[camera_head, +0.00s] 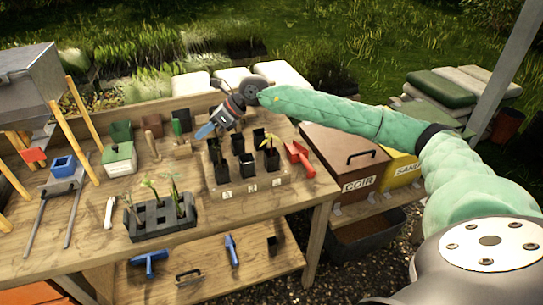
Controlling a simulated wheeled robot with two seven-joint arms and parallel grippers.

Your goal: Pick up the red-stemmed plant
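A black cell tray (158,229) stands at the table's front left and holds small seedlings, including a tall one (175,193) and a paler one (150,186). Stem colours are too small to tell, so I cannot say which is red-stemmed. A wooden pot stand (255,193) marked 1, 2, 3 holds several black pots; a yellow-green plant (270,142) stands in one at its right. My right gripper (218,123) hangs above the back left of this stand, away from the seedling tray. A blue piece shows at its end; its opening is unclear. My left gripper is not in view.
A red scoop (299,155) lies right of the stand. A green-and-white box (119,158) and a blue container (63,166) stand at the left. A COIR bin (340,163) stands off the table's right. The front table edge between tray and stand is clear.

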